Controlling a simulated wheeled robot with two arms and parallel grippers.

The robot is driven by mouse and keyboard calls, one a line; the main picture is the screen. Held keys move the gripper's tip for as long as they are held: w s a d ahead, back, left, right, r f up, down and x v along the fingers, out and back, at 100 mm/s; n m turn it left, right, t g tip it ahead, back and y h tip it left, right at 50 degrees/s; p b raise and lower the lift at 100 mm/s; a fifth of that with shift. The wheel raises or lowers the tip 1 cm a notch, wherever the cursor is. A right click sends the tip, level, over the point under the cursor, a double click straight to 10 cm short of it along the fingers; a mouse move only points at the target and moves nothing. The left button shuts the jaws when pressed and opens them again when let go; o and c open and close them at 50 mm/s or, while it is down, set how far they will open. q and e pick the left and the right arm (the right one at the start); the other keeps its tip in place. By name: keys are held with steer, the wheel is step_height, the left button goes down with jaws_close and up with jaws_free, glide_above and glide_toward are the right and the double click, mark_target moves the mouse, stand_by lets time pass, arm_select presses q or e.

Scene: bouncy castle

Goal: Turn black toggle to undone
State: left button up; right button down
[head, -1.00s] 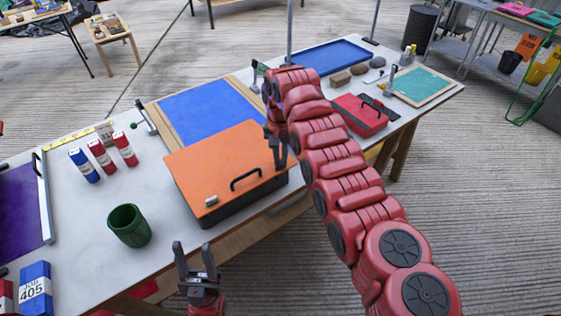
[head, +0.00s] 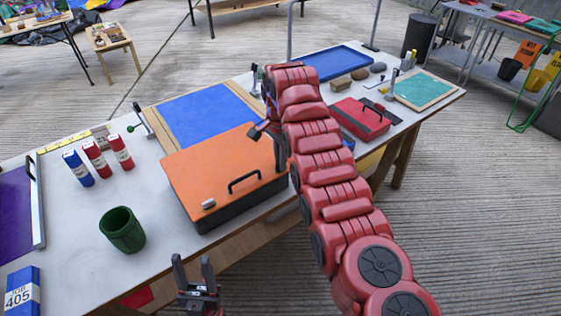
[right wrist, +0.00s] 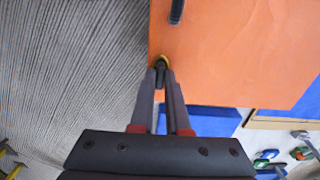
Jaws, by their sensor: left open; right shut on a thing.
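An orange-lidded box (head: 215,165) with a black handle (head: 244,181) sits at the table's front edge. My right gripper (head: 270,142) is at the lid's far right corner, partly hidden by my own arm. In the right wrist view my right gripper (right wrist: 160,72) is shut on a small dark piece, likely the black toggle (right wrist: 160,76), with a yellow ring around it at the orange lid's edge (right wrist: 230,45). The toggle's exact turn is too small to tell. My left gripper (head: 195,272) is open and empty, in front of the table edge.
A green cup (head: 122,230) and several red and blue tubes (head: 96,158) stand left of the box. A blue panel (head: 210,115) lies behind it. A red box (head: 360,118) is to the right. A green-handled clamp (head: 140,122) stands at the back edge.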

stand_by(0.5)
steer(key=c, duration=0.9)
jaws_free()
steer(key=shift+r, duration=0.15)
steer(key=shift+r, duration=0.25)
step_height(320, 180, up, 3)
steer(key=shift+r, duration=0.2)
step_height(320, 180, up, 13)
steer(key=p, duration=1.3)
steer(key=shift+r+p, duration=0.15)
steer(key=shift+p, duration=0.2)
